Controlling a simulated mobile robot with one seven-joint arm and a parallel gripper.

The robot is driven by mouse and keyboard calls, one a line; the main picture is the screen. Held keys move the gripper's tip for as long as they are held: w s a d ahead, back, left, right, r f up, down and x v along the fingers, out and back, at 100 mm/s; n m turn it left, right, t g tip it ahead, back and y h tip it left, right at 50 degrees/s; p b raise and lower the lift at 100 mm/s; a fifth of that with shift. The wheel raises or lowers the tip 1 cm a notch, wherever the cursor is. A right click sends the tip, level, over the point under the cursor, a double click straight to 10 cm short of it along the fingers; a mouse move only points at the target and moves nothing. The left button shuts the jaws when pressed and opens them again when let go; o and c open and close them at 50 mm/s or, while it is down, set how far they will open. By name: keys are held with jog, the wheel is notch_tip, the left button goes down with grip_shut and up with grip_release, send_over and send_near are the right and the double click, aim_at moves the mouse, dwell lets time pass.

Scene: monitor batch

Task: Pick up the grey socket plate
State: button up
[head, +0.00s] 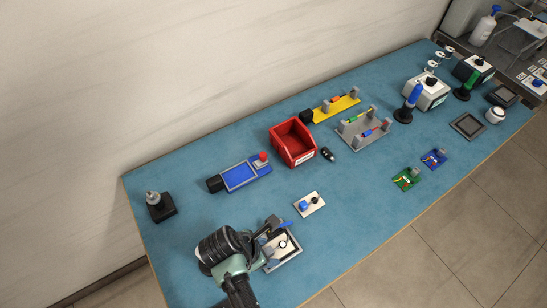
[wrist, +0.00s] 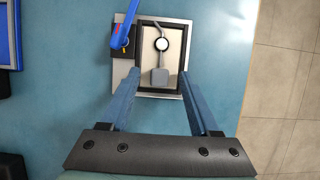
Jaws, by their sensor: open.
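A light grey plate (head: 297,251) lies on the blue table at the lower middle of the head view. In the wrist view the grey plate (wrist: 119,73) shows a dark-framed cream panel with a small grey piece and a round white disc. A blue lever (wrist: 124,28) stands at its left side. I take this for the socket plate, but no sockets are clear. My gripper (wrist: 159,72) is open above the plate's near part, one finger towards each side, with nothing held. In the head view my gripper (head: 268,232) partly hides the plate.
A white plate (head: 310,204) with blue and black parts lies up and right, and a blue device (head: 241,176) lies behind. A red bin (head: 292,146) and a grey rack (head: 365,131) stand farther back. The table's front edge is close to the right in the wrist view.

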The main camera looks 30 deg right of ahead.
jog(key=shift+f, duration=0.1)
grip_shut()
dwell(0.5)
